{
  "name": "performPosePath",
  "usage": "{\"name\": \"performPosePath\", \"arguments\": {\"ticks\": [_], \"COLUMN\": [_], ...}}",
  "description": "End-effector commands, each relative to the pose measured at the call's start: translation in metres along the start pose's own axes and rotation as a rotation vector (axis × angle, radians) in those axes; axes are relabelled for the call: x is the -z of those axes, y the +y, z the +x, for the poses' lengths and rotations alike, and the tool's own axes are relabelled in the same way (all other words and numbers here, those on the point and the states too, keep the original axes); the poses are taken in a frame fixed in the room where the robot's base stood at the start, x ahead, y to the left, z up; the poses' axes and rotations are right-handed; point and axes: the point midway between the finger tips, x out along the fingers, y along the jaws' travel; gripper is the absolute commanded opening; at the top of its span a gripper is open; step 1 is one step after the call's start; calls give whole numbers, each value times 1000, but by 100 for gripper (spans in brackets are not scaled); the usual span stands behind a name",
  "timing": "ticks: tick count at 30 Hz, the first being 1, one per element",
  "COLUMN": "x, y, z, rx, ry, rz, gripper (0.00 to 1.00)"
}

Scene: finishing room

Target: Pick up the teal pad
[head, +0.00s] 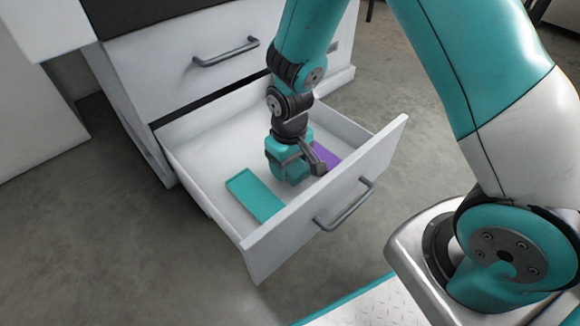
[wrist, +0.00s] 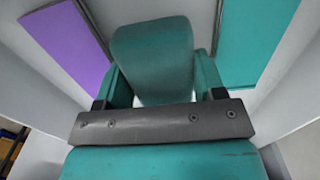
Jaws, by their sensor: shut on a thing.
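A thick teal pad with rounded edges (wrist: 152,60) is between the two fingers of my gripper (wrist: 162,85) in the wrist view. My gripper is shut on it. In the head view my gripper (head: 292,174) points down inside the open drawer, and the gripper largely hides the pad there. I cannot tell whether the pad touches the drawer floor. A flat teal rectangle (head: 255,196) lies on the drawer floor to the left of my gripper; it also shows at the right in the wrist view (wrist: 252,40).
A flat purple rectangle (head: 326,155) lies in the drawer to the right of my gripper. The white drawer (head: 205,133) is pulled out, with walls around my gripper and a grey handle (head: 345,205) on its front. A closed drawer (head: 165,62) is above.

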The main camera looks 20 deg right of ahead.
Motion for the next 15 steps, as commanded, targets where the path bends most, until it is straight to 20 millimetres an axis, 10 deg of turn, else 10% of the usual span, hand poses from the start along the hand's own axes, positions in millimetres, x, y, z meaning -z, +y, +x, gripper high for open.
{"name": "performPosePath", "arguments": {"ticks": [15], "x": [0], "y": [0], "z": [-135], "rx": [0], "ry": [3], "rz": [0], "gripper": [40]}}
